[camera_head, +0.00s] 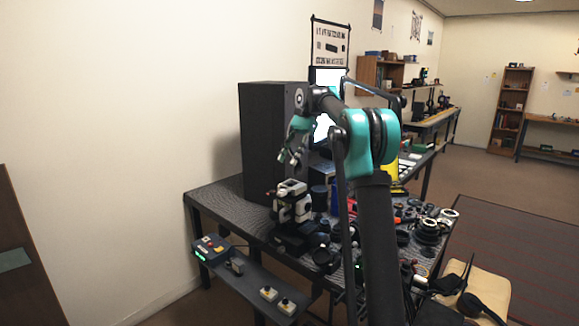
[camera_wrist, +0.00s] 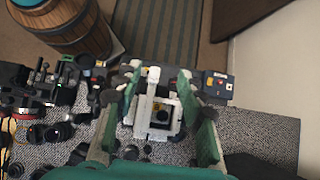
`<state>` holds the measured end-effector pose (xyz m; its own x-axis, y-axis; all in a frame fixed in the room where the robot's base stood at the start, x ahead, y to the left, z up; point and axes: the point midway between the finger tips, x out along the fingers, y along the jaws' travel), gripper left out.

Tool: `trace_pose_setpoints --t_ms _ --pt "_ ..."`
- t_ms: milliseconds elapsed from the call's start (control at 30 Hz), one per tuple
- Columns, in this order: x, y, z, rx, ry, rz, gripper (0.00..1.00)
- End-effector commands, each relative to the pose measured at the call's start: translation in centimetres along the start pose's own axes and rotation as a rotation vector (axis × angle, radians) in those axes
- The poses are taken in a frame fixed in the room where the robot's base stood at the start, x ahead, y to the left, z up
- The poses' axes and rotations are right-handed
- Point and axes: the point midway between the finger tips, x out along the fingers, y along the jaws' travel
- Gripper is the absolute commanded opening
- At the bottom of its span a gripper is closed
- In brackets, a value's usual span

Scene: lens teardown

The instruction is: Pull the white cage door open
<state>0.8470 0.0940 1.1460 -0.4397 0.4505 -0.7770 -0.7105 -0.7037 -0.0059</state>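The white cage (camera_head: 290,203) stands on the dark tabletop, with black parts in and under it. The wrist view shows its white frame (camera_wrist: 142,118) around a dark block with a small yellow patch. A pale upright tab (camera_wrist: 153,74) rises at the frame's far side; I cannot tell whether it belongs to the door, or how far the door is open. My gripper (camera_head: 291,158) is above the cage with its teal fingers pointing down. In the wrist view the fingers of my gripper (camera_wrist: 158,85) are spread on either side of the frame, with no visible grip on it.
A tall black cabinet (camera_head: 262,140) stands on the table behind the cage. Lens parts (camera_head: 427,232) crowd the table to the right. A control box (camera_head: 210,249) sits on a lower shelf at the front left. A wooden barrel (camera_wrist: 75,30) shows in the wrist view.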

Motion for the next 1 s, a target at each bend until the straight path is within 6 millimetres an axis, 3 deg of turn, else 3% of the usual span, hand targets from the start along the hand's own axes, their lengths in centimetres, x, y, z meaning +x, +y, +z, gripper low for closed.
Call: trace_pose_setpoints --t_ms 200,400,833,1000 --pt "-2.9 0.0 2.4 0.000 0.000 0.000 0.40" --pt "-4.3 -0.1 3.5 0.000 0.000 0.000 0.40" --pt "-4.6 0.0 3.7 -0.001 0.002 -0.001 0.40" --pt "-3.4 0.8 2.9 -0.036 0.046 -0.020 0.40"
